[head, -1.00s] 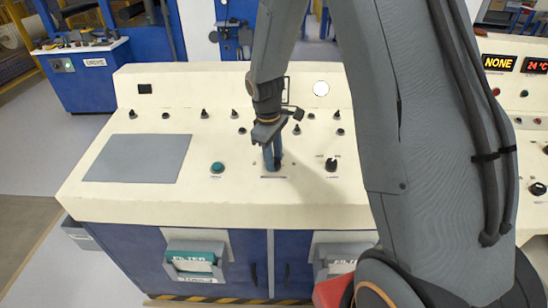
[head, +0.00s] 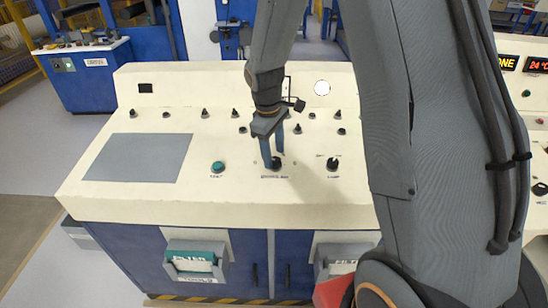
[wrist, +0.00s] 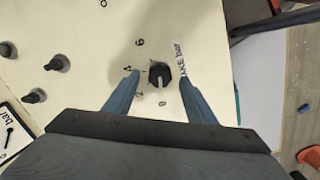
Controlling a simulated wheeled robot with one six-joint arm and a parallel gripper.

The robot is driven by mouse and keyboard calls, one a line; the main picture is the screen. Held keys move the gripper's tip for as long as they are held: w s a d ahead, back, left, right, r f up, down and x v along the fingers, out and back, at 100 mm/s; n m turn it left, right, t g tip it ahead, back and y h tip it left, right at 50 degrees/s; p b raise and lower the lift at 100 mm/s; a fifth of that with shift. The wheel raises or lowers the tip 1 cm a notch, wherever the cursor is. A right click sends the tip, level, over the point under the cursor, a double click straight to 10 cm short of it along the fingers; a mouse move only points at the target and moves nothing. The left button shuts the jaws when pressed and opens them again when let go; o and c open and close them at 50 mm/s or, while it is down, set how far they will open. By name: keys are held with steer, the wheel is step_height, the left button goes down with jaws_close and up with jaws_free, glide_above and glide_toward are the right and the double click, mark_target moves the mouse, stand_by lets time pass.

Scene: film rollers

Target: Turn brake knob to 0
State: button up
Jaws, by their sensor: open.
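The brake knob (wrist: 159,75) is a small black knob on the cream console panel, with a pale mark on its side facing the 0. Printed numbers 6, 4, 2 and 0 run around it, and part of a "brake bar" label lies beside it. The knob also shows in the head view (head: 277,163), partly behind a finger. My gripper (wrist: 158,79) is open, with its blue fingers on either side of the knob and visible gaps to it. In the head view my gripper (head: 273,158) comes down from above over the knob.
A green button (head: 217,167) sits left of the brake knob and a black lamp knob (head: 332,164) sits right. Several small black switches line the panel's back. A flat grey plate (head: 138,157) covers the left. My arm hides the console's right part.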

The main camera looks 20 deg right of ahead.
steer(key=r, duration=0.2)
steer(key=r+b, duration=0.1)
steer(key=r, duration=0.2)
steer(key=shift+s+a+r, duration=0.1)
steer(key=shift+a+r, duration=0.2)
steer(key=shift+r, duration=0.05)
steer(key=shift+s, duration=0.1)
steer(key=s+m, duration=0.3)
steer(key=s, duration=0.2)
steer(key=s+f+m+b, duration=0.1)
steer(key=s+m, duration=0.2)
steer(key=s, duration=0.3)
steer(key=s+d+f+m+t+y+b, duration=0.1)
steer(key=s+m, duration=0.2)
steer(key=s, duration=0.3)
steer(key=shift+c, duration=0.2)
